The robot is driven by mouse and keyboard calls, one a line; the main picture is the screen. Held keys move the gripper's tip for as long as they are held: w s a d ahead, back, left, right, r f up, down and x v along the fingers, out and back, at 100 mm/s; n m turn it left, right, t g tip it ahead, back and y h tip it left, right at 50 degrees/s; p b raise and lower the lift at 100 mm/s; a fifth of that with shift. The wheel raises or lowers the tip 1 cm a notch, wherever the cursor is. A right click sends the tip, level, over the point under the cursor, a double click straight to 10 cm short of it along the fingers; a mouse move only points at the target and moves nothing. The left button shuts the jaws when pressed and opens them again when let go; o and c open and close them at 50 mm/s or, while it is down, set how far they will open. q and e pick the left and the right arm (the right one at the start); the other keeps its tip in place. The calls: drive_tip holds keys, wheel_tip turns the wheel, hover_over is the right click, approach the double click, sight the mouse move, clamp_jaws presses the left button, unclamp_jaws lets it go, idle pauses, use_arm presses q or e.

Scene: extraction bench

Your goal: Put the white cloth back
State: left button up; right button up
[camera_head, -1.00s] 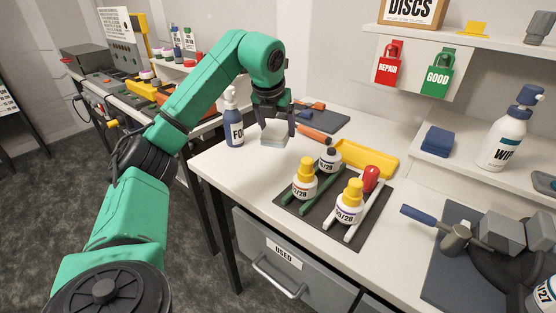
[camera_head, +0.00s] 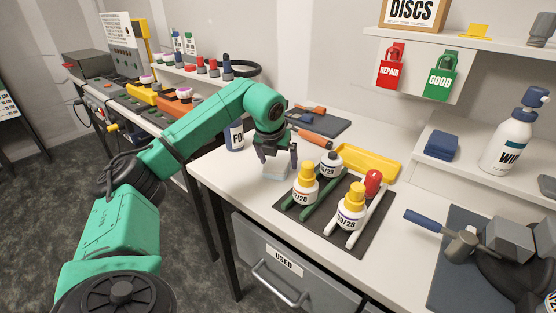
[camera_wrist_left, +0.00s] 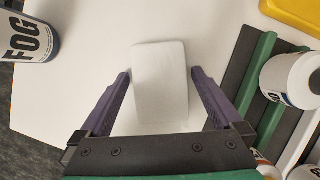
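The white cloth (camera_head: 275,171) is a small folded pad, low over or on the white bench top beside the dark tray; I cannot tell if it touches the bench. My left gripper (camera_head: 278,163) points down with its fingers at the cloth's two sides. In the left wrist view the cloth (camera_wrist_left: 160,82) lies between the purple fingertips (camera_wrist_left: 160,72), slightly turned, its edges close against them. My right gripper is not in view.
The dark tray (camera_head: 358,238) with several white bottles stands to the right. The FOG bottle (camera_head: 234,137) is behind the arm to the left; a yellow tray (camera_head: 368,158) and an orange-handled tool (camera_head: 310,136) lie behind. The bench's front-left edge is near.

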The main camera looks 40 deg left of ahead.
use_arm(q)
drive_tip(key=v, duration=1.2)
drive_tip(key=shift+p, duration=0.3)
